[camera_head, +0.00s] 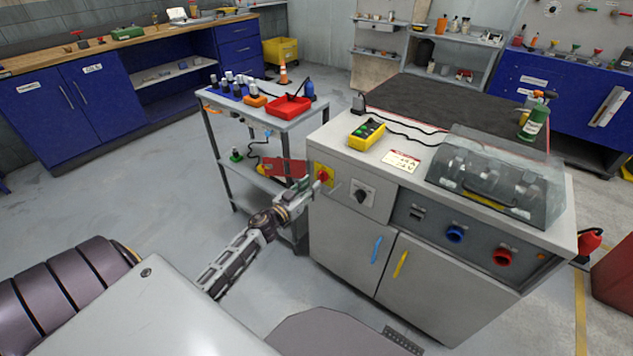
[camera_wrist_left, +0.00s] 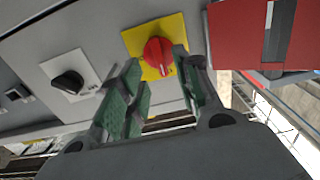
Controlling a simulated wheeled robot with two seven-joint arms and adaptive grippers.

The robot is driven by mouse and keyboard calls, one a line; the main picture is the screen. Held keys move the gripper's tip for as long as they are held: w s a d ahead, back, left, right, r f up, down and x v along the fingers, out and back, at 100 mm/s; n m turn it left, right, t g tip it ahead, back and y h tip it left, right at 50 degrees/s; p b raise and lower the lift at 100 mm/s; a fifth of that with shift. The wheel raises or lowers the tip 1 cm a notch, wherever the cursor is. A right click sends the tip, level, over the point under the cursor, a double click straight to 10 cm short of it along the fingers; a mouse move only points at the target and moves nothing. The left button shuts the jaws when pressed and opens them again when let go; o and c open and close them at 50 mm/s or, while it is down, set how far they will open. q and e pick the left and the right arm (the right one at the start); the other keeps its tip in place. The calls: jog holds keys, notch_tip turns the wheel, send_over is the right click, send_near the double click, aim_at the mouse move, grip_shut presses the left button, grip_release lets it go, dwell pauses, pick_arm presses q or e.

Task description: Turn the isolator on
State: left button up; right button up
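The isolator is a red rotary knob (camera_head: 323,175) on a yellow plate, at the left end of the grey cabinet's front panel. In the left wrist view the red knob (camera_wrist_left: 157,54) shows straight ahead, with a pale mark on its lower side. My left gripper (camera_head: 311,184) is just in front of the plate. In the left wrist view its green-padded fingers (camera_wrist_left: 158,72) are apart, one on each side of the knob; I cannot tell whether they touch it. My right gripper is not in view.
A black selector switch (camera_head: 362,196) on a pale plate is right of the isolator. A yellow box with buttons (camera_head: 367,133) and a clear guard (camera_head: 497,178) are on the cabinet top. A grey cart (camera_head: 290,124) with a red tray stands close behind my left gripper.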

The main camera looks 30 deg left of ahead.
aim_at(319, 178)
pick_arm(q)
jog(key=shift+w+d, duration=0.15)
jog(key=shift+w, duration=2)
grip_shut()
